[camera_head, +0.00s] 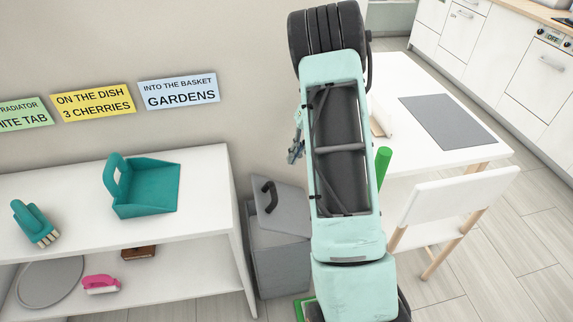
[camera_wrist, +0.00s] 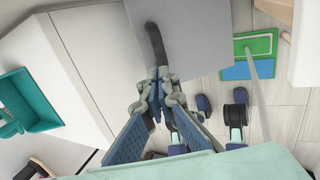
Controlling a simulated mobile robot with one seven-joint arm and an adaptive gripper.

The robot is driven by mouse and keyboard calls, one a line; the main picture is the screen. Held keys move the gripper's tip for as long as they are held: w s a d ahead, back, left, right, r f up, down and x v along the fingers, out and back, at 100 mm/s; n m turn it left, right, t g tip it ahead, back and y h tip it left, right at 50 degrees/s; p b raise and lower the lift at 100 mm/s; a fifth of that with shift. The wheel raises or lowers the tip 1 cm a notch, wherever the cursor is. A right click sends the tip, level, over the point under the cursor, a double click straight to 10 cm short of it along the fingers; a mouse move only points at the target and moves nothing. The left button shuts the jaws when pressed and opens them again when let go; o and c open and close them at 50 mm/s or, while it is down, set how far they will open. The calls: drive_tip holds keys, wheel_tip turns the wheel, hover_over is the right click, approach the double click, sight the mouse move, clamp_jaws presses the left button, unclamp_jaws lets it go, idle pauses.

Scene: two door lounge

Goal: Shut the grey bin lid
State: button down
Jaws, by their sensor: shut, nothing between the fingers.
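The grey bin (camera_head: 280,268) stands on the floor between the white shelf unit and my arm. Its grey lid (camera_head: 290,208) has a black arched handle (camera_head: 268,197) and lies at an angle over the bin; I cannot tell how far it stands open. In the wrist view, the lid (camera_wrist: 200,35) shows as a flat grey panel with the dark handle (camera_wrist: 155,42) near its left side. My gripper (camera_wrist: 160,82) is shut and empty, its fingertips close below the handle's near end in the picture; I cannot tell whether they touch. In the head view my arm hides most of the gripper.
The white shelf unit (camera_head: 75,190) at left holds a teal dustpan (camera_head: 150,188) and a brush (camera_head: 36,222). At right stand a white table (camera_head: 440,155) and white chair (camera_head: 455,205). A green and blue thing (camera_wrist: 250,58) lies on the floor beside the bin.

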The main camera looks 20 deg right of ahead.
sight(272, 190)
drive_tip(key=b+x, duration=0.1)
drive_tip(key=x, duration=1.1)
drive_tip(key=shift+a+f, duration=0.1)
drive_tip(key=shift+w+a+f, duration=0.1)
drive_tip(key=shift+a+f, duration=0.3)
drive_tip(key=shift+a, duration=0.25)
drive_tip(key=w+a+f+b, duration=0.1)
drive_tip(key=a+f+b, duration=0.1)
drive_tip(key=a+f, duration=0.6)
drive_tip(key=shift+w+a+f+b, duration=0.2)
drive_tip(key=shift+w+f+b, duration=0.15)
drive_tip(key=shift+f, duration=0.7)
